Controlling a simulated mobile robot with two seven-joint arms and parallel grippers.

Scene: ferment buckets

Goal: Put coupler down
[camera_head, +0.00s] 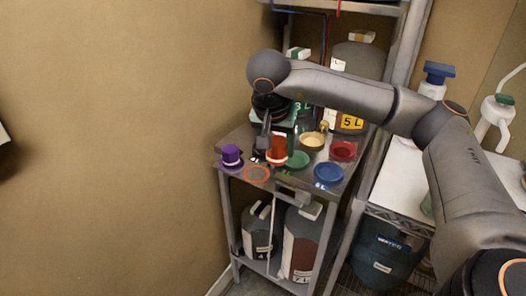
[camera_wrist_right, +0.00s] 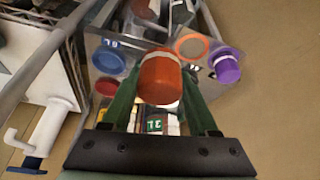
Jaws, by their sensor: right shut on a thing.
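My right gripper (camera_head: 270,142) is shut on an orange coupler (camera_head: 278,152), a short cup-like piece, over the small metal table. In the right wrist view the orange coupler (camera_wrist_right: 160,80) sits between the two green fingers. I cannot tell whether its bottom touches the table. An orange ring-shaped spot (camera_head: 257,173) lies on the tabletop at the front left of it and also shows in the right wrist view (camera_wrist_right: 191,46). A purple coupler (camera_head: 231,155) stands at the table's left edge. My left gripper is in neither view.
Green (camera_head: 298,160), blue (camera_head: 328,174) and red (camera_head: 342,151) round pieces and a yellow one (camera_head: 312,141) lie right of the orange coupler. Jugs stand behind and on the shelf below (camera_head: 303,240). A white counter (camera_head: 398,190) is at right, a wall at left.

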